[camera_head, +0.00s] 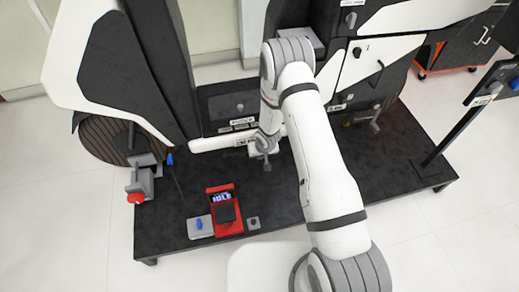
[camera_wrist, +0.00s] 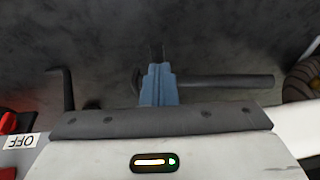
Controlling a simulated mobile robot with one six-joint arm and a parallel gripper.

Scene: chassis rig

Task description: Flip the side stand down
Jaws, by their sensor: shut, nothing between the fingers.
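A dark grey bar (camera_wrist: 225,82), which may be the side stand, lies roughly level across the middle of the wrist view. In the head view my gripper (camera_head: 262,151) is low over the black platform, partly hidden by my arm. The stand cannot be made out clearly there.
The black platform (camera_head: 290,205) is mostly bare at its front. A red device (camera_head: 226,212) and a grey box with a blue knob (camera_head: 199,226) stand front left. A grey fixture with a red knob (camera_head: 137,199) is at the left edge. A tall machine panel (camera_head: 365,60) rises behind.

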